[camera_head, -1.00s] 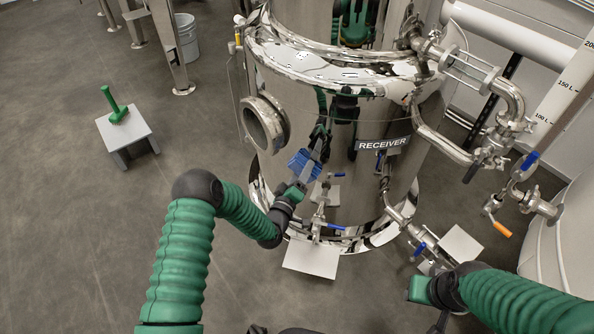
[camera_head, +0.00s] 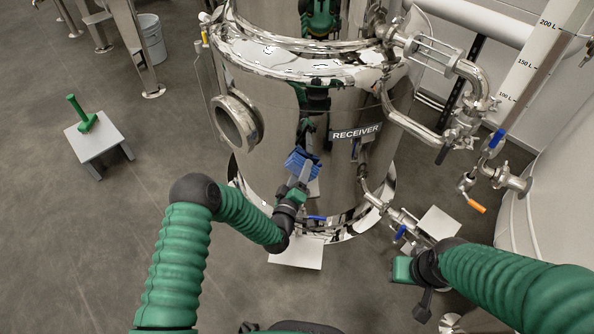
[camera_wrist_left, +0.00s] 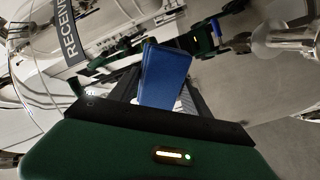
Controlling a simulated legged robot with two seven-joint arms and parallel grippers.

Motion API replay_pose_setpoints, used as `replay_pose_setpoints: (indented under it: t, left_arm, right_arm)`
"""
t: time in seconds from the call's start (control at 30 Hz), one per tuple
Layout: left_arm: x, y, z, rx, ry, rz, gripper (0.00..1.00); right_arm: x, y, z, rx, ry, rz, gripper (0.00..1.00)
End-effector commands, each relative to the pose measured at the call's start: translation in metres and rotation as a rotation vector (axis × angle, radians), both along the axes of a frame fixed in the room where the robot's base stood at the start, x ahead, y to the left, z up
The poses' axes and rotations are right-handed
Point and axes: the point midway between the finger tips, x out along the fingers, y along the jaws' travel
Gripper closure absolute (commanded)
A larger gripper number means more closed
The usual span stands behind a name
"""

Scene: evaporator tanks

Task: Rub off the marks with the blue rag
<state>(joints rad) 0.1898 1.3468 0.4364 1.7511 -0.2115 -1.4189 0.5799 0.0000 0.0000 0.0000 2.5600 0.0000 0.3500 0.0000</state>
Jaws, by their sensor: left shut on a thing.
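The blue rag (camera_head: 297,160) is a small folded blue pad. My left gripper (camera_head: 303,173) is shut on it and holds it up against or just in front of the shiny steel receiver tank (camera_head: 275,125), left of and below its RECEIVER label (camera_head: 356,132). I cannot tell whether the rag touches the steel. In the left wrist view the rag (camera_wrist_left: 165,76) sits between the fingers, with the label (camera_wrist_left: 70,36) at upper left. I cannot make out marks among the reflections. My right gripper (camera_head: 424,303) is low at the right, its fingers too dark to read.
A round port (camera_head: 237,122) juts from the tank's left side. Pipes and valves with blue and orange handles (camera_head: 476,206) stand to the right. A grey stool (camera_head: 98,142) with a green tool (camera_head: 82,115) stands on the open floor at left.

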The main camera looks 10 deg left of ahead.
Motion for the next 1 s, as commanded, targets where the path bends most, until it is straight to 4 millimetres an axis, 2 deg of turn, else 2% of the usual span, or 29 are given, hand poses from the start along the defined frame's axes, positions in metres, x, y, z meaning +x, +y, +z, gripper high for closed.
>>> replay_pose_setpoints:
  t: [0.17, 0.6, 1.0]
  left_arm:
    - [-0.004, 0.001, 0.001, 0.000, 0.002, 0.000, 0.77]
    - [-0.055, 0.009, 0.001, 0.001, 0.003, 0.001, 0.77]
    - [-0.061, 0.010, 0.000, 0.001, 0.002, 0.001, 0.77]
  right_arm:
    - [0.000, 0.000, 0.004, 0.000, 0.000, 0.000, 0.64]
    - [0.000, 0.000, 0.029, 0.000, 0.000, 0.000, 0.64]
    - [0.000, 0.000, 0.031, 0.000, 0.000, 0.000, 0.64]
